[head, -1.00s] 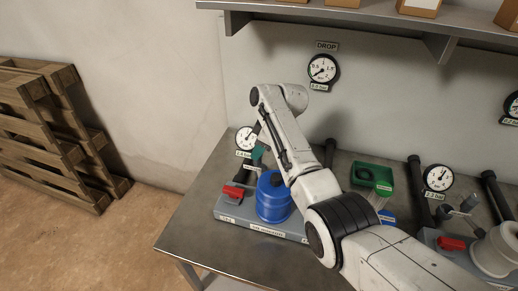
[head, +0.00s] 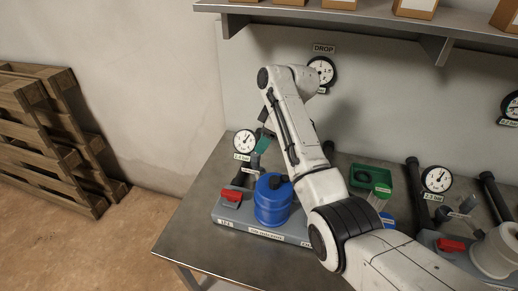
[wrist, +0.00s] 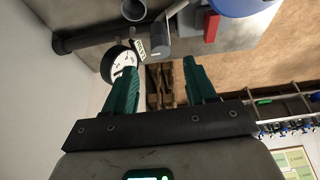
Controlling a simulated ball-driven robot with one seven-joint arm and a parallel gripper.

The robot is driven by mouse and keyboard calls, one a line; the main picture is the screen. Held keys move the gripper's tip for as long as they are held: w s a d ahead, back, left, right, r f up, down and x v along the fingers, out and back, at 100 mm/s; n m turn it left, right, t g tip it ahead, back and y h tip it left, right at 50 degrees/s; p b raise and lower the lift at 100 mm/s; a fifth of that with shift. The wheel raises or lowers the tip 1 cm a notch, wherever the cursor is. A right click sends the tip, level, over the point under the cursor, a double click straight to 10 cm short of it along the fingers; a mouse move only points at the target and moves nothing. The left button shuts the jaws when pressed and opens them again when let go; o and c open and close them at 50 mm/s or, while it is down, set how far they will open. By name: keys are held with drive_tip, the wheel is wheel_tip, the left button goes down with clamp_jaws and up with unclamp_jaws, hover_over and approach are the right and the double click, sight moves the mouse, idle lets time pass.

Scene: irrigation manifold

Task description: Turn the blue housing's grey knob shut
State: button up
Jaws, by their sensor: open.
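The blue housing (head: 272,204) stands upright on the grey manifold base, left of centre in the head view.
A red lever (head: 231,195) sits left of the housing. A pressure gauge (head: 244,142) stands behind, close to my gripper. A green bin (head: 371,178) is to the right. A shelf (head: 400,28) with boxes hangs above. The bench's left front is bare.

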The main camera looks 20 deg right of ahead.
drive_tip(key=v, duration=0.4)
drive_tip(key=shift+s+r, duration=0.1)
drive_tip(key=shift+r, duration=0.25)
drive_tip(key=shift+f, duration=0.1)
